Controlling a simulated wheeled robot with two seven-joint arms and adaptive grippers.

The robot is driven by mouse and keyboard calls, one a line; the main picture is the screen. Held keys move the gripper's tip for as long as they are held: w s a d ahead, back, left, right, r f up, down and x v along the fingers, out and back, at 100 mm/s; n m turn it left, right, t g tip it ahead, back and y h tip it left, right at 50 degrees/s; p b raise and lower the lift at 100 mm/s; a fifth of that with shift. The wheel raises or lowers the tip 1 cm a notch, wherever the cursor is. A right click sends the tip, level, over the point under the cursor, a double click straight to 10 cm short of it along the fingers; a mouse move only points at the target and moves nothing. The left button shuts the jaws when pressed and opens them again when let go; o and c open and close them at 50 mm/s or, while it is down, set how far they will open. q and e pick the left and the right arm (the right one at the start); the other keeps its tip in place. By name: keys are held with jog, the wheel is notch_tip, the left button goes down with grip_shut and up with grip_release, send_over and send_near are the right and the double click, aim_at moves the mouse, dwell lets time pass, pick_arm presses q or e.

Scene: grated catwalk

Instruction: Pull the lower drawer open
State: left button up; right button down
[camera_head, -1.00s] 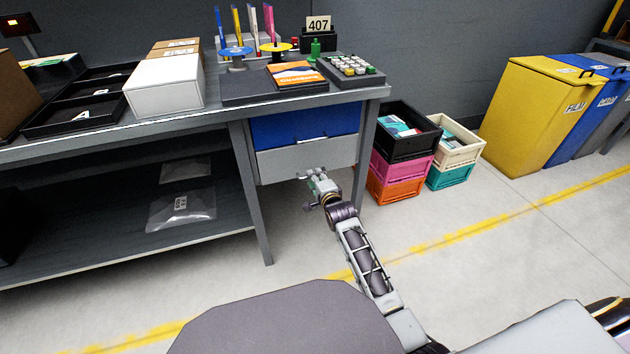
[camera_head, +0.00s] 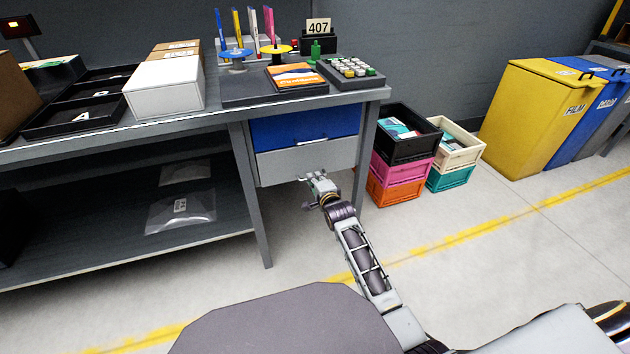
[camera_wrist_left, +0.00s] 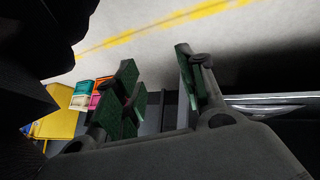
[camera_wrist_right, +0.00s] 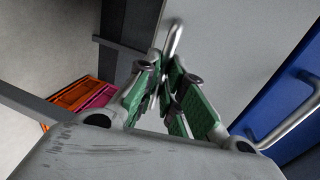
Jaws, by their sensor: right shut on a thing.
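The lower drawer (camera_head: 300,162) has a grey front and hangs under the bench top, below a blue upper drawer (camera_head: 290,130). Its front looks about flush with the blue one. My right gripper (camera_head: 314,182) is at the lower edge of the grey front. In the right wrist view, its green-padded fingers (camera_wrist_right: 165,80) are shut on the lower drawer's bar handle (camera_wrist_right: 175,38), partly hidden between the fingertips. My left gripper (camera_wrist_left: 160,85) shows only in the left wrist view, with its fingers apart and nothing between them.
A bench leg (camera_head: 250,200) stands left of the drawers and another (camera_head: 364,150) at the right. Stacked crates (camera_head: 392,180) stand on the floor just right of the bench. The floor in front of the drawers is clear apart from my arm.

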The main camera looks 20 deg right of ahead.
pick_arm(q)
jog(key=shift+s+f, duration=0.2)
jog(key=shift+s, duration=0.2)
pick_arm(e)
jog(key=shift+s, duration=0.1)
pick_arm(q)
jog(key=shift+a, duration=0.1)
pick_arm(e)
jog(key=shift+s, duration=0.1)
pick_arm(q)
jog(key=s+a+r+m+g+y+p, duration=0.1)
jog(key=a+r+g+y+p, duration=0.25)
jog(key=r+p, duration=0.9)
jog(key=a+f+p, duration=0.2)
jog(key=f, duration=0.4)
jog(key=s+a+f+p, duration=0.1)
jog(key=f+p, duration=0.2)
jog(key=f, duration=0.3)
jog(key=shift+s+a+f+g, duration=0.25)
jog(key=shift+s+a+g, duration=0.05)
jog(key=shift+a+g, duration=0.15)
pick_arm(e)
jog(key=f+v, duration=0.2)
jog(key=v, duration=1)
jog(key=s+f+v, duration=0.1)
jog(key=f+v, duration=0.2)
jog(key=v, duration=0.8)
jog(key=shift+s, duration=0.4)
